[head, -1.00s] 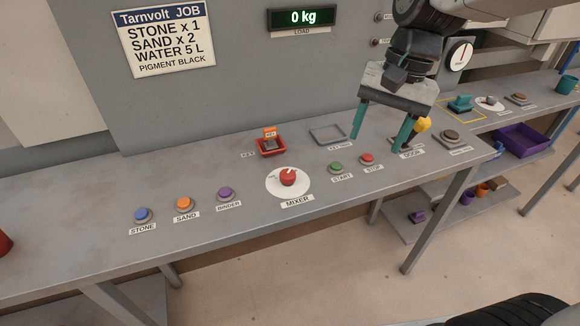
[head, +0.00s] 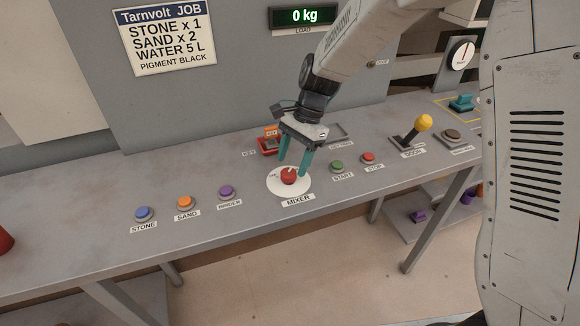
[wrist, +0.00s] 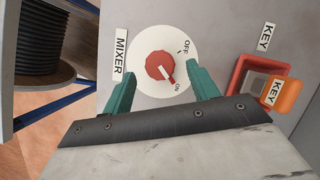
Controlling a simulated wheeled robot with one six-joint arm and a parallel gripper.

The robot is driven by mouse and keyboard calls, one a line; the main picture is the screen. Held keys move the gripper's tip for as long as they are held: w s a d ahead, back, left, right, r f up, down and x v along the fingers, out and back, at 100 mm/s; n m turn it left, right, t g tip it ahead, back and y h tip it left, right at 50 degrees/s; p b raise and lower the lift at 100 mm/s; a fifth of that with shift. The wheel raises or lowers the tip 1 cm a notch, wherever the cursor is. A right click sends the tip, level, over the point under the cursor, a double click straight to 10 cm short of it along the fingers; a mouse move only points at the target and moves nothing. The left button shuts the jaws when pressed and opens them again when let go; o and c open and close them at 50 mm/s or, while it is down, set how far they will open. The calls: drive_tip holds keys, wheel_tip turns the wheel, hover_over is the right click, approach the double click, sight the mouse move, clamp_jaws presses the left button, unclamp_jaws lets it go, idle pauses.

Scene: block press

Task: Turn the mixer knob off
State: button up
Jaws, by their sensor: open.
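The red mixer knob (head: 288,176) sits on a round white dial plate (head: 274,188) on the grey bench, with a MIXER label in front of it. In the wrist view the knob (wrist: 158,66) has a white pointer directed toward the ON mark; the OFF mark is farther round the plate. My gripper (head: 294,168) has two teal fingers and is open, pointing down just above the dial. In the wrist view its fingers (wrist: 160,86) are on either side of the knob's near edge. I cannot tell whether either finger touches the knob.
A red key holder (head: 268,148) with an orange key tag is behind the dial. Green START (head: 337,166) and red STOP (head: 367,158) buttons are at right, beyond them a yellow-topped lever (head: 422,123). Purple (head: 226,191), orange (head: 184,202) and blue (head: 142,214) buttons are at left.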

sight(289, 176)
drive_tip(key=shift+x, duration=1.35)
drive_tip(key=c, duration=1)
